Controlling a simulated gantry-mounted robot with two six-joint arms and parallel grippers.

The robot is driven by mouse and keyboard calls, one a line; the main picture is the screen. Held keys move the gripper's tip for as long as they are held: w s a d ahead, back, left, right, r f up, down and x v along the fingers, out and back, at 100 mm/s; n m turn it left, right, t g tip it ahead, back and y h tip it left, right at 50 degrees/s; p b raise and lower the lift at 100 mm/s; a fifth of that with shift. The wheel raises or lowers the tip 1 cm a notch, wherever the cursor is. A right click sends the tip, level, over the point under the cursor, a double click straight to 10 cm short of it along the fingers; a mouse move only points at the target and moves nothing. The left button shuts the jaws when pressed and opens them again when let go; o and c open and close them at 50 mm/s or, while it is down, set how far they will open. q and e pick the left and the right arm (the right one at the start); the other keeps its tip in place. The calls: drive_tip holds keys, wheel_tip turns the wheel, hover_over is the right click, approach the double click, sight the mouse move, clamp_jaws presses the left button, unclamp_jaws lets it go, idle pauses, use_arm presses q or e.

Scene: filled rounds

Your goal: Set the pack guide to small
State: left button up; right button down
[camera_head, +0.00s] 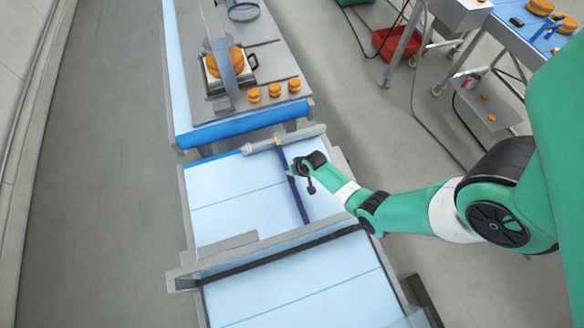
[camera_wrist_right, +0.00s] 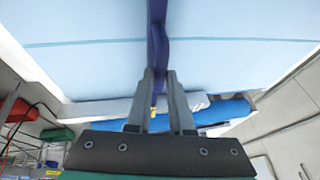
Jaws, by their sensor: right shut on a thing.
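The pack guide is a long dark blue bar (camera_head: 300,201) lying across the pale blue conveyor belt (camera_head: 230,205), slightly slanted. Its far end meets a grey rail (camera_head: 305,133) with a small yellow part (camera_head: 278,141). My right gripper (camera_head: 296,169) is at the bar's upper half. In the right wrist view, the bar (camera_wrist_right: 157,40) runs between the fingertips of my right gripper (camera_wrist_right: 158,76), which are shut on it. Part of the bar is hidden behind the gripper. No size marking can be read. My left gripper is out of view.
Beyond the rail, a machine (camera_head: 262,115) holds a stack of orange rounds (camera_head: 225,63) and 3 smaller stacks (camera_head: 274,90). A low grey wall (camera_head: 285,245) crosses the belt nearer me. A red bin (camera_head: 390,42) and a second table stand at the upper right.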

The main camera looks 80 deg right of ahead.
drive_tip(key=shift+s+d, duration=0.1)
drive_tip(key=shift+s, duration=0.05)
drive_tip(key=c, duration=0.8)
unclamp_jaws()
